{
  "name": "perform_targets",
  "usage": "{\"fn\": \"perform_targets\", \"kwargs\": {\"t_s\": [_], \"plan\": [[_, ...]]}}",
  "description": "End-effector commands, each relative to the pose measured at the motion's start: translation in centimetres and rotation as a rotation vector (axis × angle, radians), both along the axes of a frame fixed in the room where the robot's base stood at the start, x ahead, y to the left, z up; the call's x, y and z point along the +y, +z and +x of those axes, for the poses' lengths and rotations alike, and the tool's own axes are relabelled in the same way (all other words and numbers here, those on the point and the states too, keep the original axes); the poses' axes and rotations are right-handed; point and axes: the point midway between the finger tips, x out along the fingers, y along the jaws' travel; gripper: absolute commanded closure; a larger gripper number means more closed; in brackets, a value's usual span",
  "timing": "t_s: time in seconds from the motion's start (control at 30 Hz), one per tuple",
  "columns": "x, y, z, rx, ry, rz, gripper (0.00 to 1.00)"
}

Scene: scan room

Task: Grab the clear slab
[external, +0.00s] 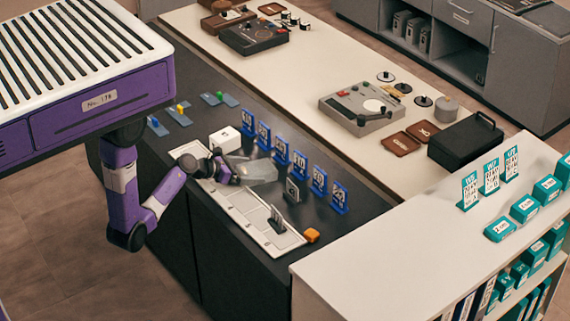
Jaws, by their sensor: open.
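A pale, see-through grey shape, which looks like the clear slab (260,171), lies over the dark counter (340,215) right of my gripper. My gripper (236,176) is at the end of my purple and white arm, low over the counter's light inset tray, at the left end of the slab. The jaws are open. The fingertips are small and partly lost against the slab, so I cannot tell whether they touch it or straddle it.
A row of blue number stands (281,150) runs just behind the slab. A white box (225,139) is close behind my gripper. The light tray (246,218) lies in front, with a small upright piece and an orange block (312,235) towards its right end.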

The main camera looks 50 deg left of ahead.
Motion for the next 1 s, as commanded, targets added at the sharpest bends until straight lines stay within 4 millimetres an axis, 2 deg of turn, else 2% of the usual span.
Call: {"fn": "perform_targets", "kwargs": {"t_s": [0.1,0.2,0.5,0.9,0.97,1.0], "plan": [[-0.2,-0.7,1.6,0.0,-0.002,0.0,0.0],[-0.4,-1.1,2.5,0.0,0.0,0.001,0.0],[-0.4,-1.3,2.7,0.001,0.001,0.001,0.02],[-0.4,-1.3,2.7,0.001,0.001,0.001,0.8],[-0.4,-1.3,2.7,0.001,0.001,0.001,0.92],[-0.4,-1.1,2.8,-0.002,0.001,0.001,0.92]]}}
